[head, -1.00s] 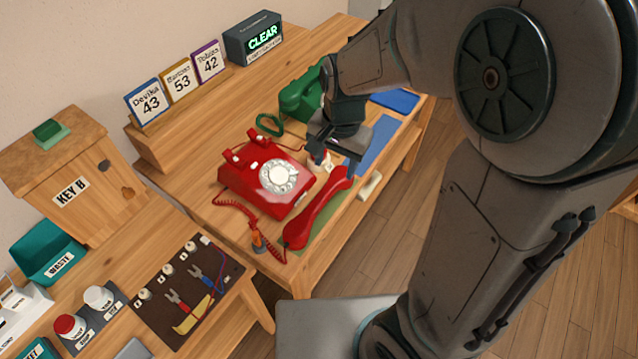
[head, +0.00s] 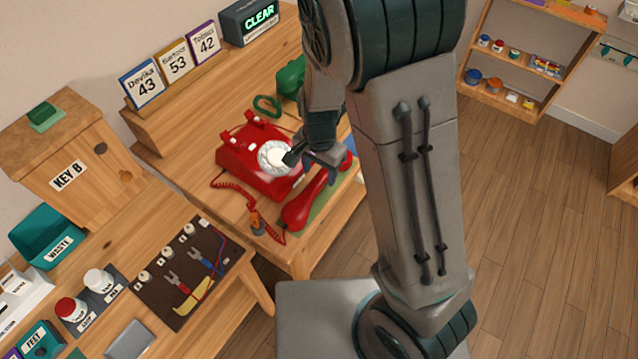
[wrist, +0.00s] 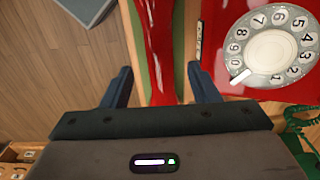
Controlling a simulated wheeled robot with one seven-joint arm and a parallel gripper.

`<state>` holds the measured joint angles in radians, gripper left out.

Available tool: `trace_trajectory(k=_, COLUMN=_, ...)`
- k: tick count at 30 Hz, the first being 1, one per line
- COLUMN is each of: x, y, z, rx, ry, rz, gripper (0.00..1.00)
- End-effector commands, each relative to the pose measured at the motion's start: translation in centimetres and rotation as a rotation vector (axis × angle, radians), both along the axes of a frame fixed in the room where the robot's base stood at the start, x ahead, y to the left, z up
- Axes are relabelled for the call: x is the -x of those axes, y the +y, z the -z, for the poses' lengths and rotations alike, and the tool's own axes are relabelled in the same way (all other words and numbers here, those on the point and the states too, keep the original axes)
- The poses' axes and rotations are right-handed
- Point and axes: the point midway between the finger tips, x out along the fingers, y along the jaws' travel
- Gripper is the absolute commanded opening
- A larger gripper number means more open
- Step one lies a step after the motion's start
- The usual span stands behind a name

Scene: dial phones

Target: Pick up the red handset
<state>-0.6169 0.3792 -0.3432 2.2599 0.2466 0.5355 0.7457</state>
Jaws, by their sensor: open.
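The red handset (head: 306,200) lies off its cradle on a green mat at the front edge of the desk, right of the red dial phone (head: 247,170). Its coiled cord runs to the phone. My gripper (head: 292,166) is over the handset near the phone's dial, with part of the handset hidden beneath it. In the wrist view my gripper (wrist: 160,85) is open. Its two blue-grey fingers stand apart on either side of the red handset (wrist: 158,45), which runs between them. Contact is not visible. The phone's body (wrist: 225,60) is close beside the right finger.
A green phone (head: 290,76) stands behind my arm. An orange-handled tool (head: 257,222) stands by the cord. A tool board (head: 188,272) is on the near bench. Number cards and a box reading CLEAR (head: 250,20) line the back.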

Motion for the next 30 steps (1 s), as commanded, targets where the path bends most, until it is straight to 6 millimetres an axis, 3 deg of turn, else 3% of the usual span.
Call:
trace_trajectory(k=9, x=0.0, y=0.0, z=4.1, rx=0.002, ry=0.003, rz=0.000, gripper=0.55)
trace_trajectory(k=19, x=0.0, y=0.1, z=4.7, rx=0.000, ry=0.000, rz=0.001, gripper=0.55)
trace_trajectory(k=20, x=0.0, y=0.1, z=4.7, rx=0.000, ry=0.000, rz=0.001, gripper=0.49)
trace_trajectory(k=25, x=0.0, y=0.1, z=4.6, rx=0.000, ry=0.000, rz=0.000, gripper=0.02)
trace_trajectory(k=30, x=-0.1, y=0.1, z=4.6, rx=-0.001, ry=-0.001, rz=0.000, gripper=0.00)
